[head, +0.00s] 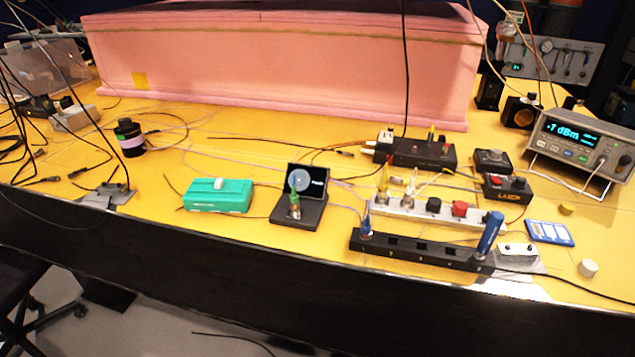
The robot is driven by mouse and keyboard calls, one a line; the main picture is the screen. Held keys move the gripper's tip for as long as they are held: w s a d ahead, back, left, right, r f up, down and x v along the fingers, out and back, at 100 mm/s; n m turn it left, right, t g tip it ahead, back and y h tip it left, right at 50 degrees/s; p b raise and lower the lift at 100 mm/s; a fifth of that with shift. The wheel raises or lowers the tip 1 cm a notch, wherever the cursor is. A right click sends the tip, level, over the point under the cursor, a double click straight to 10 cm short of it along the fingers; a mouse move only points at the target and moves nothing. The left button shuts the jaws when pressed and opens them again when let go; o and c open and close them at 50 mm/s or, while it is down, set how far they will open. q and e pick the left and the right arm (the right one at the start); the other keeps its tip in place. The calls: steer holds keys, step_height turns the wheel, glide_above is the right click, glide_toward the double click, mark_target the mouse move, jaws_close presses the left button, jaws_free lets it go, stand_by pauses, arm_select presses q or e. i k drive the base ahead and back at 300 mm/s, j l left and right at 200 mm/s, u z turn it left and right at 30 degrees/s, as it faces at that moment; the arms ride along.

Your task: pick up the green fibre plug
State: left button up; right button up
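A small green fibre plug (295,203) stands roughly upright on the black base of a small display unit (307,188), in front of its lit screen. Its lower end meets the base, and I cannot tell how it is seated there. Neither of my grippers shows in the head view.
A teal box (218,195) sits left of the display unit. To the right are a white strip (423,215) with coloured plugs, a black slotted bar (415,248) with a blue plug (366,224), and a power meter (580,143). A pink foam enclosure (280,65) stands behind. Thin cables cross the yellow table.

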mark_target(295, 197)
steer(key=z, duration=0.8)
steer(key=k+j+z, duration=0.3)
steer(key=k+z, duration=0.2)
steer(key=k+j+z, duration=0.15)
steer(key=k+z, duration=0.35)
steer(key=i, duration=0.1)
